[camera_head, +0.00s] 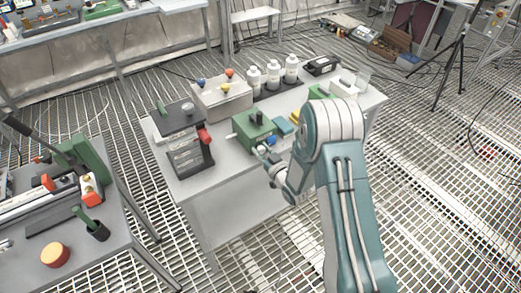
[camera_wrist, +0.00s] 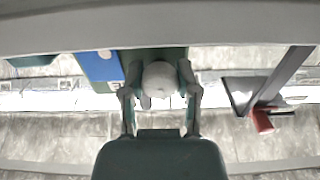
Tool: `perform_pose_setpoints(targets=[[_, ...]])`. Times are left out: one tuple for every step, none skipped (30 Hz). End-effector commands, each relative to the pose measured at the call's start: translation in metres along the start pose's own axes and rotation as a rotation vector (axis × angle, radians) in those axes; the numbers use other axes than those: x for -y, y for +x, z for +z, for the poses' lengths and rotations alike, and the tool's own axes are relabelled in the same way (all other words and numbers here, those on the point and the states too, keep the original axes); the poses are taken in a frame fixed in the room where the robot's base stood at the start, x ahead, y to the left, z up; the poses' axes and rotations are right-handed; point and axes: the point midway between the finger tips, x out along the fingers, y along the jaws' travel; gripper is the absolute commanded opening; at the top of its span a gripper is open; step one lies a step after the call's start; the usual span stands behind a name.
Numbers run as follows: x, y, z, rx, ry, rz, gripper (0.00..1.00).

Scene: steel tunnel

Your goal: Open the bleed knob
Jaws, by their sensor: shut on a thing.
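The bleed knob appears to be the pale round knob (camera_wrist: 160,78) on the side of the green box (camera_head: 254,130) on the grey table. In the wrist view the two fingers of my gripper (camera_wrist: 160,98) stand either side of the knob and are shut on it. In the head view my gripper (camera_head: 268,159) reaches the front of the green box, and the knob there is small and partly hidden by it. The green box also shows behind the knob in the wrist view (camera_wrist: 146,58).
Left of the green box stands a black device (camera_head: 183,140) with a red knob (camera_head: 205,136). A beige box (camera_head: 222,97) with coloured knobs and several white bottles (camera_head: 273,74) stand behind. A blue block (camera_head: 284,126) lies close by on the right. Another workbench (camera_head: 85,235) stands at left.

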Motion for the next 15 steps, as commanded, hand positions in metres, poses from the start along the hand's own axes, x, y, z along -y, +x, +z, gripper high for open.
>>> perform_pose_setpoints(targets=[[0.0006,-0.0034,0.0066,0.018,-0.037,0.002,0.00],[0.0006,-0.0034,0.0066,0.018,-0.065,0.001,0.00],[0.0007,-0.0034,0.0066,0.019,-0.103,0.001,0.00],[0.0007,-0.0034,0.0067,0.019,-0.132,0.001,0.00],[0.0008,-0.0034,0.0067,0.019,-0.160,0.000,0.00],[0.0008,-0.0034,0.0067,0.019,-0.198,0.000,0.00],[0.0009,-0.0034,0.0067,0.019,-0.226,0.000,0.00],[0.0009,-0.0034,0.0067,0.019,-0.255,-0.001,0.00],[0.0010,-0.0034,0.0068,0.019,-0.293,-0.001,0.00],[0.0010,-0.0034,0.0068,0.019,-0.321,-0.001,0.00],[0.0011,-0.0034,0.0068,0.019,-0.350,-0.002,0.00],[0.0011,-0.0034,0.0068,0.019,-0.388,-0.002,0.00],[0.0012,-0.0034,0.0069,0.019,-0.416,-0.003,0.00],[0.0012,-0.0034,0.0069,0.019,-0.445,-0.003,0.00],[0.0013,-0.0034,0.0069,0.019,-0.482,-0.003,0.00]])
